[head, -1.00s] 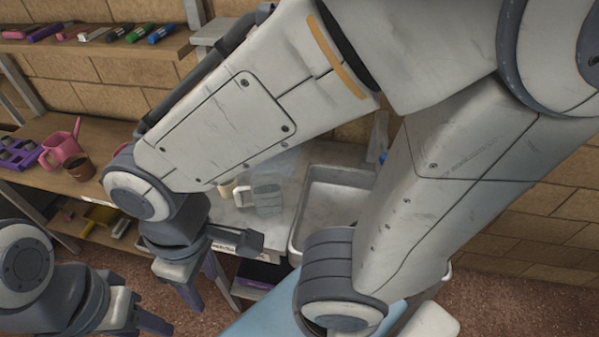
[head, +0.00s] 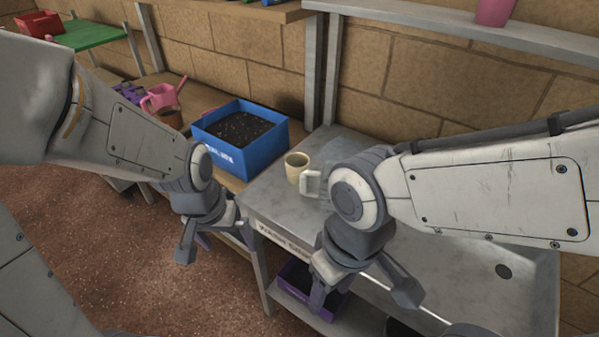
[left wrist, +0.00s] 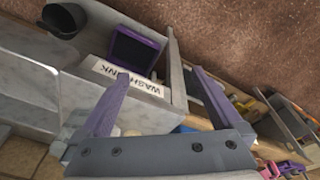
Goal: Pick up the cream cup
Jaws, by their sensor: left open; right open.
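The cream cup (head: 297,168) stands upright on the grey metal counter (head: 275,203), near its left end. A pale, blocky item (head: 310,183) is right in front of it; I cannot tell if this is its handle. My left gripper (head: 213,246) is open and empty, left of and below the cup, in front of the counter edge. In the left wrist view its purple-tipped fingers (left wrist: 160,100) are spread with nothing held. My right gripper (head: 360,294) is open, in front of the counter and to the right of the cup.
A blue crate of dark soil (head: 249,159) stands left of the cup. A pink watering can (head: 160,97) and brown pot (head: 170,118) are further left. A purple bin (head: 300,281) sits on the low shelf. My right forearm crosses above the counter's right part.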

